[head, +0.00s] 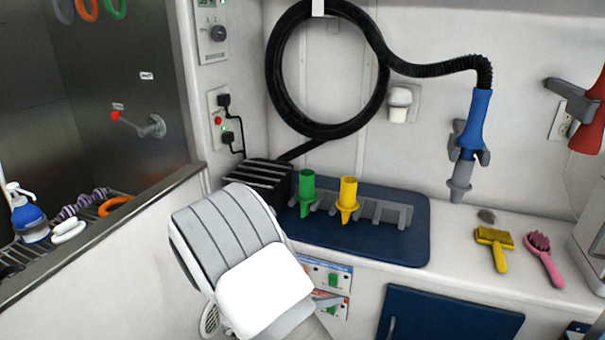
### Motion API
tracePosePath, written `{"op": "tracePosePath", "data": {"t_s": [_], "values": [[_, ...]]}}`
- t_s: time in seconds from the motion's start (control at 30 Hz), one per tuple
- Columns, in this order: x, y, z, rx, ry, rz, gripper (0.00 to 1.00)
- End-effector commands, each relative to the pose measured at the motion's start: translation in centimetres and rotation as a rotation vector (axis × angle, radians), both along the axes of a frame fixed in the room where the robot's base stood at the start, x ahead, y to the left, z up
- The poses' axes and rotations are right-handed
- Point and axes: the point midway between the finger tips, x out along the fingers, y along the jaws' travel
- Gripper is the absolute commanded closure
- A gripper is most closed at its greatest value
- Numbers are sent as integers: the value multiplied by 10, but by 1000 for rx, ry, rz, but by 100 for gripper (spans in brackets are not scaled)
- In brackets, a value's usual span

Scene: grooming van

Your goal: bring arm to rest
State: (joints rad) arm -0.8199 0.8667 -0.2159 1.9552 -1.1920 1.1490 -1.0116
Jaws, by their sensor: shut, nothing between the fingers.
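My arm shows as a bulky white and grey link in the lower middle of the head view, in front of the counter. I cannot make out my gripper or its fingers in this view. The arm link hides part of the counter front and part of a control panel (333,277) with green and red switches.
A blue mat (408,247) on the counter carries a grey rack (375,212) with green (307,190) and yellow (348,197) nozzles. A blue dryer nozzle (473,125) hangs on the right. A yellow brush (493,243) and pink brush (541,253) lie nearby. A steel-edged tub (110,232) stands left.

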Motion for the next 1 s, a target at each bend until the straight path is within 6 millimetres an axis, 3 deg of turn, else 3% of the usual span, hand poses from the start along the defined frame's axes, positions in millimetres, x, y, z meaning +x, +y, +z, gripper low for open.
{"op": "tracePosePath", "data": {"t_s": [0.03, 0.2, 0.5, 1.0], "values": [[-4, -10, 15, 69, -44, -74, 100], [-26, -38, 51, 290, -193, -319, 100], [-74, -72, 107, 648, -475, -750, 100], [-157, -89, 185, 1180, -965, -1445, 100]]}}
